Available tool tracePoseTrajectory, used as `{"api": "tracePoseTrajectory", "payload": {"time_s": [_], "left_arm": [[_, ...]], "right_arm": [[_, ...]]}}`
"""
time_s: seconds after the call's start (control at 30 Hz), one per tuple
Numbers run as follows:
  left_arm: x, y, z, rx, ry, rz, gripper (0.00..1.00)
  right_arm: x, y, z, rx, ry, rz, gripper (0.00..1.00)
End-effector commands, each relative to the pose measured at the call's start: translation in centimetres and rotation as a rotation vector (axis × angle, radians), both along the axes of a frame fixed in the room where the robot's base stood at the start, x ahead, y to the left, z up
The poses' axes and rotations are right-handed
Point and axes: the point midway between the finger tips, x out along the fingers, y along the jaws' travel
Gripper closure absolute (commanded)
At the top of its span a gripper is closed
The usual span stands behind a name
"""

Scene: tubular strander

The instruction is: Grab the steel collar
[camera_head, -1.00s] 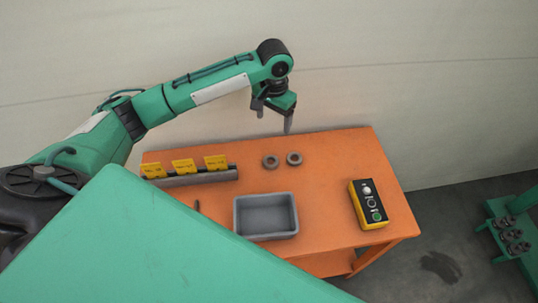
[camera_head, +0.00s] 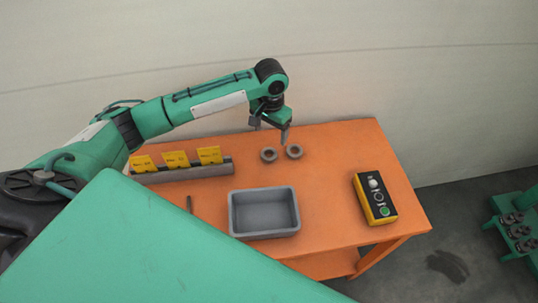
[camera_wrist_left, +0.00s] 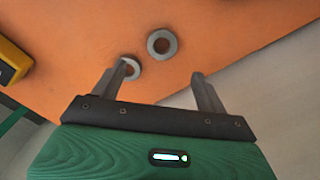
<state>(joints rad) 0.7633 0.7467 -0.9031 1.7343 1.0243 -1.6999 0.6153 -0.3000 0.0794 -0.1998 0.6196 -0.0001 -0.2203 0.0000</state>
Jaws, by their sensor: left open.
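Two grey metal rings lie flat on the orange table, a left one (camera_head: 262,157) and a right one (camera_head: 300,155). I cannot tell by look which is the steel collar. My left gripper (camera_head: 270,133) is open and empty above the table's back edge, just behind and above the rings. In the left wrist view, my left gripper (camera_wrist_left: 160,78) has its fingers apart; the left finger partly covers one ring (camera_wrist_left: 137,71). The other ring (camera_wrist_left: 174,43) lies beyond the fingertips, in full view. My right gripper is not in view.
A grey bin (camera_head: 264,235) stands at the table's front middle. A yellow-black button box (camera_head: 365,203) is at the right. The wall is close behind.

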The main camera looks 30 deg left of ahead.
Motion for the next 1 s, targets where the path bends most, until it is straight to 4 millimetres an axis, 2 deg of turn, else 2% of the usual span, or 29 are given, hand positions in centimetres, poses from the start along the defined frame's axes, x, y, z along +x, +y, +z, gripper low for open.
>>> {"api": "tracePoseTrajectory", "payload": {"time_s": [0.13, 0.47, 0.7, 1.0], "left_arm": [[-0.1, 0.0, -2.7, 0.0, 0.003, 0.001, 0.25], [-0.2, 0.2, -5.6, 0.002, 0.003, 0.001, 0.25], [-0.3, 0.4, -9.0, 0.002, 0.001, 0.001, 0.25], [-0.3, 0.4, -9.8, 0.001, -0.001, -0.001, 0.25]], "right_arm": [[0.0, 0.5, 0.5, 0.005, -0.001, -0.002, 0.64], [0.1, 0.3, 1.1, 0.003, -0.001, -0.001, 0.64], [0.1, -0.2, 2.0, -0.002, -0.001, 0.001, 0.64], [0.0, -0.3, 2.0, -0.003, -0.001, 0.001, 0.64]]}}
